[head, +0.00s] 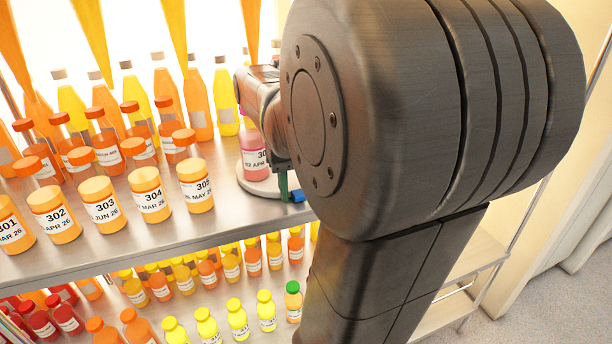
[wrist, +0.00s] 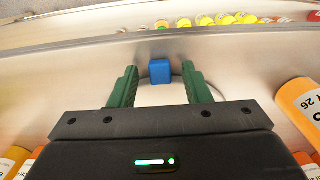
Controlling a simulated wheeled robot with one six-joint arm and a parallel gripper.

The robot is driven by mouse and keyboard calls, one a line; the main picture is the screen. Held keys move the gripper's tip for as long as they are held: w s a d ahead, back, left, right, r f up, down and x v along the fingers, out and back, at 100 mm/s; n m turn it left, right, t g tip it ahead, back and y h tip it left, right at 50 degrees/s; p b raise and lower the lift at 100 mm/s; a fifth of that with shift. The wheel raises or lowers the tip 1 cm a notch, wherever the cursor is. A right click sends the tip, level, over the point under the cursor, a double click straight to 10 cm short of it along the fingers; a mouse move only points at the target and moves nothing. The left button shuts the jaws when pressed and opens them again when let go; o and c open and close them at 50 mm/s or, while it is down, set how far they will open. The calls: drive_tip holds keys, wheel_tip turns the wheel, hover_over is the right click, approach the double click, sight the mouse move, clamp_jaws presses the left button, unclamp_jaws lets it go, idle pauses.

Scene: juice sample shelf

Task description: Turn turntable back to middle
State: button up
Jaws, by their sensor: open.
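The turntable (head: 258,187) is a pale round disc on the upper shelf, partly hidden by my arm. A pink bottle (head: 254,160) with a white label stands on it. A blue block (head: 297,196) sits at the disc's right edge; it also shows in the wrist view (wrist: 160,71), beside the pale disc (wrist: 162,96). My gripper (wrist: 160,67) is open, its two green fingers apart with the blue block between their tips and a visible gap on each side. In the head view only one green finger (head: 284,186) shows clearly, close to the block.
Orange jars with numbered labels, such as jar 305 (head: 196,186), stand in a row left of the turntable. Taller juice bottles (head: 197,105) stand behind. A lower shelf holds many small bottles (head: 237,318). The upper shelf's front edge (wrist: 100,45) runs near the block.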

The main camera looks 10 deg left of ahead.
drive_tip(key=shift+r, duration=0.1)
wheel_tip(320, 180, up, 14)
drive_tip(key=shift+f, duration=0.2)
idle(0.4)
wheel_tip(320, 180, down, 14)
idle(0.6)
